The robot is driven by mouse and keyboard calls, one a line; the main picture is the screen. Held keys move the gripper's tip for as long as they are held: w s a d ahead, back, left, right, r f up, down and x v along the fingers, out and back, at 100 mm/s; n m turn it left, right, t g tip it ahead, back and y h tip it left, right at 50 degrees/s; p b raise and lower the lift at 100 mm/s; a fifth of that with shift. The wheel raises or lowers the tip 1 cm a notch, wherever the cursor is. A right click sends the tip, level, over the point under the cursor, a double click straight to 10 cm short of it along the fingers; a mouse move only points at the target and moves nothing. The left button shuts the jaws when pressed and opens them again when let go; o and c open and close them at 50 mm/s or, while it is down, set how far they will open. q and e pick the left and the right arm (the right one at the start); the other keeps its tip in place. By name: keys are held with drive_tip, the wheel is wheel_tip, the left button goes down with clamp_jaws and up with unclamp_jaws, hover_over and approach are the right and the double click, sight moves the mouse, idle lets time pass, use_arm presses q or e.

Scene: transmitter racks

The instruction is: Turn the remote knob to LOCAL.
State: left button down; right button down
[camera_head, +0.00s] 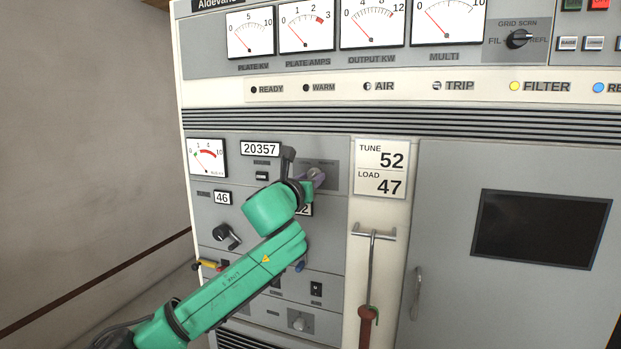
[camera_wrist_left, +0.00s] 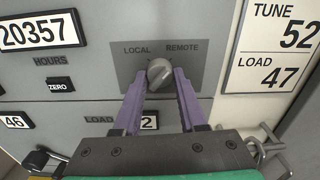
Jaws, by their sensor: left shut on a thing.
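The remote knob (camera_wrist_left: 158,73) is a grey rounded knob on a dark grey plate (camera_wrist_left: 205,76). The plate is marked LOCAL at the upper left and REMOTE at the upper right. I cannot tell for sure which mark the knob points to. My left gripper (camera_wrist_left: 160,80) has its purple fingers on both sides of the knob and is shut on it. In the head view the left gripper (camera_head: 315,178) reaches the plate (camera_head: 328,165) from the lower left, and the knob (camera_head: 314,172) is partly hidden by it. My right gripper is not in view.
The 20357 hours counter (camera_head: 260,149) is left of the plate. A black crank knob (camera_head: 226,236) sticks out lower left. A grey door (camera_head: 540,150) fills the right.

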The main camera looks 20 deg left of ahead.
use_arm(q)
drive_tip(key=n+p, duration=0.2)
drive_tip(key=n, duration=0.1)
drive_tip(key=shift+r+n, duration=0.1)
drive_tip(key=shift+n, duration=0.2)
drive_tip(key=n+p, duration=0.2)
drive_tip(key=n, duration=0.2)
drive_tip(key=shift+n, duration=0.3)
drive_tip(key=shift+d+n+p, duration=0.1)
drive_tip(key=shift+n+p, duration=0.65)
drive_tip(key=shift+n, duration=3.75)
drive_tip(key=shift+c, duration=2.3)
unclamp_jaws()
drive_tip(key=shift+s, duration=0.1)
